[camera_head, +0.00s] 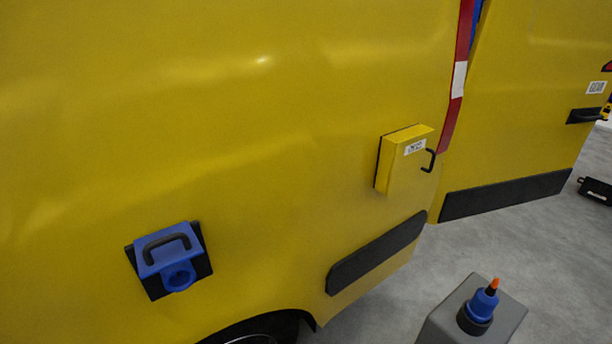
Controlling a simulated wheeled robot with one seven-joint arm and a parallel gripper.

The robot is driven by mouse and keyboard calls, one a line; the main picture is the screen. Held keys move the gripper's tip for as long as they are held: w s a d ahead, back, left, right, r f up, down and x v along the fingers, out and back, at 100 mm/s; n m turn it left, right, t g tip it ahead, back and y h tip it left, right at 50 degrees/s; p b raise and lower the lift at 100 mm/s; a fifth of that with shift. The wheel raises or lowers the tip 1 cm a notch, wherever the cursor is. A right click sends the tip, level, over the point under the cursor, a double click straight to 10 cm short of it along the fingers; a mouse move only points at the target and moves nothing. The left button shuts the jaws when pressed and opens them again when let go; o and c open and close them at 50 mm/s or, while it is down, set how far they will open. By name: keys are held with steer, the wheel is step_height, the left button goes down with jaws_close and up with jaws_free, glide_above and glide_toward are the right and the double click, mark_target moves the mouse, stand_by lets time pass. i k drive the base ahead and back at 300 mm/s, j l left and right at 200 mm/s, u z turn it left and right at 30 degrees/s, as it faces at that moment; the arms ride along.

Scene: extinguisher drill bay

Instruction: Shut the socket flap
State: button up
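A blue socket (179,278) with a round opening sits on a black backing plate on the yellow van side, at lower left. Above its opening is a blue flap (168,248) with a dark handle; it appears raised, leaving the round opening uncovered. A yellow box-like cover (402,168) with a small label and a black handle stands out from the van side, right of centre. I cannot tell from the label which cover is which. My gripper is not in view.
A grey pedestal (440,323) at lower right carries a blue, orange-tipped plug-like object (484,303) in a dark holder. Black trim (376,252) runs along the van (250,130). A red and white strip (459,80) edges a door gap.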

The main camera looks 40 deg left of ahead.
mark_target(161, 251)
steer(key=u, duration=2.2)
